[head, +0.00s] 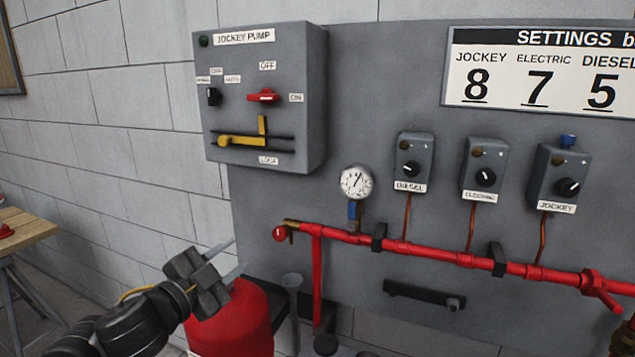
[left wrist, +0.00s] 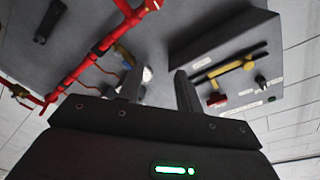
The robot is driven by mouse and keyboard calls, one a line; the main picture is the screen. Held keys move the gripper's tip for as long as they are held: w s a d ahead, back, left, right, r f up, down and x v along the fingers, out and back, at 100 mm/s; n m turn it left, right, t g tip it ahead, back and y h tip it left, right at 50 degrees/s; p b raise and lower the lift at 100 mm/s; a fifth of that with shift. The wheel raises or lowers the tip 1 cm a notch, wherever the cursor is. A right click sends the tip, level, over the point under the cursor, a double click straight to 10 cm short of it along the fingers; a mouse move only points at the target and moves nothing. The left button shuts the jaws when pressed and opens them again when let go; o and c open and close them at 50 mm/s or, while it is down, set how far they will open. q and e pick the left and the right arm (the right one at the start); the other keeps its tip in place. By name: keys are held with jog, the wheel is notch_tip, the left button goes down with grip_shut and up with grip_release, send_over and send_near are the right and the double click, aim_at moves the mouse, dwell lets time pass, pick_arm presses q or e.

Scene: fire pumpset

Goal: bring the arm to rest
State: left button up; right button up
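My left arm comes in at the lower left of the head view. Its gripper (head: 229,258) hangs in front of the wall, below the jockey pump box and just above a red tank. In the left wrist view the two fingers (left wrist: 158,92) stand apart with nothing between them. The grey jockey pump box (head: 262,100) has a black knob, a red switch (head: 263,97) and a yellow sliding bar (head: 243,141). The box also shows in the left wrist view (left wrist: 225,45). My left gripper touches nothing that I can see. My right gripper is not in view.
The grey panel (head: 400,80) carries a gauge (head: 356,182), three small knob boxes, a settings sign (head: 540,75) and a red pipe (head: 440,254). The red tank (head: 232,325) stands close under the left gripper. A wooden table (head: 22,228) is at the far left.

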pick_arm(q)
jog(key=s+a+f+n+g+y, duration=0.25)
jog(key=s+f+n, duration=0.2)
jog(key=f, duration=0.75)
jog(key=s+a+f+n+g+y, duration=0.2)
jog(key=s+a+f+n+y, duration=0.3)
jog(key=f, duration=0.7)
jog(key=s+f+n+g, duration=0.1)
jog(key=s+f+g, duration=0.2)
jog(key=s+f, duration=0.35)
jog(key=s+f+n+g, duration=0.2)
jog(key=s+f, duration=0.1)
jog(key=s, duration=0.6)
jog(key=s+f+n+g, duration=0.1)
jog(key=s+f+g, duration=0.2)
jog(key=s+f, duration=0.35)
notch_tip(320, 180, down, 24)
jog(key=s+g, duration=0.1)
jog(key=s, duration=0.2)
jog(key=s+a+f, duration=0.1)
jog(key=s+f, duration=0.7)
jog(key=s+a+f+g+y, duration=0.1)
jog(key=s+a+f, duration=0.1)
jog(key=s+f, duration=0.6)
jog(key=shift+a+m, duration=0.3)
jog(key=shift+m, duration=0.05)
